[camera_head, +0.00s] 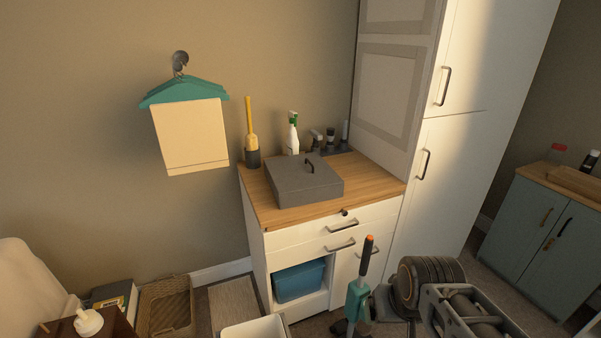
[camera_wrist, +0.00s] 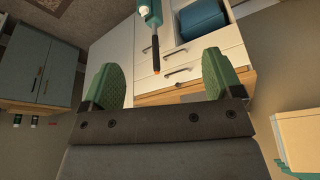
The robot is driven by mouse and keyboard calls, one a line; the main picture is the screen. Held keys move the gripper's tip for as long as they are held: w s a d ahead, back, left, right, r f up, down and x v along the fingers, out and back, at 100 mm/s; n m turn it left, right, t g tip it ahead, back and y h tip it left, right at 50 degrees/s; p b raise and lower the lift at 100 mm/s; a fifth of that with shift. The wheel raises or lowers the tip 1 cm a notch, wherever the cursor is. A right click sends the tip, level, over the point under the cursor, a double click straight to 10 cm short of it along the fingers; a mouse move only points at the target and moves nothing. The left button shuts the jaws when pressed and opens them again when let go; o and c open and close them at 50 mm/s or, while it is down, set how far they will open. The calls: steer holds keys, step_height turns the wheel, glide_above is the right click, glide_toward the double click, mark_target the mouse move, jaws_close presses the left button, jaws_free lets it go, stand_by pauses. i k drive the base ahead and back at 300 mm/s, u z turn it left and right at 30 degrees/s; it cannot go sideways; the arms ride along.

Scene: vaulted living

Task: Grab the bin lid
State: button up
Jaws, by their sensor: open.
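A dark grey square bin (camera_head: 295,189) sits on the wooden top of a white cabinet in the head view. Its flat grey lid (camera_head: 290,171) is on it, with a small black arched handle (camera_head: 310,163) standing up. My gripper (camera_wrist: 163,78) shows in the wrist view with its two green fingers spread wide and nothing between them. My arm is low at the right in the head view, in front of the cabinet and apart from the bin. I cannot make out the lid in the wrist view.
A teal upright tool with a black, orange-tipped handle (camera_head: 367,258) stands before the white cabinet (camera_head: 285,241). A spray bottle (camera_head: 293,136), a yellow-handled brush (camera_head: 250,133) and small bottles stand behind the bin. A tall white cupboard (camera_head: 465,150) rises right of it.

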mark_target(303, 179)
steer(key=z, duration=0.2)
steer(key=k, duration=0.45)
steer(key=z, duration=0.85)
steer(key=i, duration=0.95)
steer(key=u, duration=1.1)
steer(key=i, duration=0.75)
steer(key=u, duration=0.8)
